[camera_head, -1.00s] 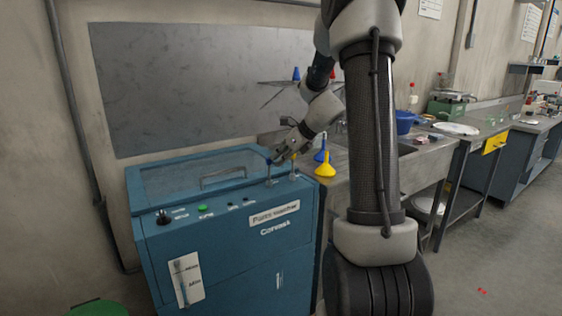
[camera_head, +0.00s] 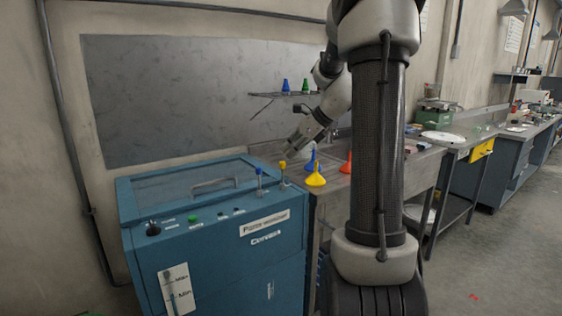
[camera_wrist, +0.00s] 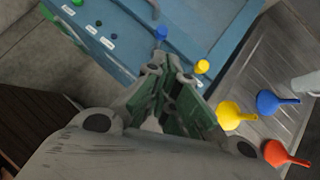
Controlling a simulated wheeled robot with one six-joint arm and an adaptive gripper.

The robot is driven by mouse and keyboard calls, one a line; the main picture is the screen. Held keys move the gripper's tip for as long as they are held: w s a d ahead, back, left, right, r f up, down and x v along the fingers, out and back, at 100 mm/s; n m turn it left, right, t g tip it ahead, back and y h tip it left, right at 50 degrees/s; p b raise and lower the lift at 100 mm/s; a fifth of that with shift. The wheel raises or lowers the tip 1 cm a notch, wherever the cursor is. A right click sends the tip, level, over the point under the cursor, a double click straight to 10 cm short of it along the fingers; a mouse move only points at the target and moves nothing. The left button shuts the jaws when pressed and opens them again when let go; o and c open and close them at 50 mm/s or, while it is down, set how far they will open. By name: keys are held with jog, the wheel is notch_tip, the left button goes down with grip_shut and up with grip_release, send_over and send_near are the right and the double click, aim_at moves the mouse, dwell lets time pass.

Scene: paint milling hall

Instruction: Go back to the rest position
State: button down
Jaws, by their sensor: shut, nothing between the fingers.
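My gripper (camera_wrist: 160,112) is shut and empty in the wrist view, its fingers pointing toward the blue machine. In the head view my gripper (camera_head: 290,150) is small and partly hard to make out, above the right back part of the machine. The blue machine (camera_head: 215,255) has a closed lid with a handle. A blue-topped valve (camera_head: 259,172) and a yellow-topped valve (camera_head: 282,166) stand at its right edge. They also show in the wrist view as a blue knob (camera_wrist: 161,33) and a yellow knob (camera_wrist: 202,66), apart from the fingertips.
A wall shelf (camera_head: 280,94) holds small blue and green items. Open floor (camera_head: 490,255) lies at the right.

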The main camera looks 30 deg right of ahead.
jog(key=s+f+n+g+h, duration=0.1)
jog(key=s+f+n+g, duration=0.2)
jog(key=s+n, duration=0.75)
jog(key=s+a+r+n+h, duration=0.1)
jog(key=s+a+n, duration=0.5)
jog(key=s+n, duration=0.3)
jog(key=s+a+r+n+h, duration=0.2)
jog(key=s+a+n, duration=0.3)
jog(key=s+n, duration=0.4)
jog(key=shift+a+n+h, duration=0.3)
jog(key=shift+a+n, duration=0.05)
jog(key=shift+n, duration=0.3)
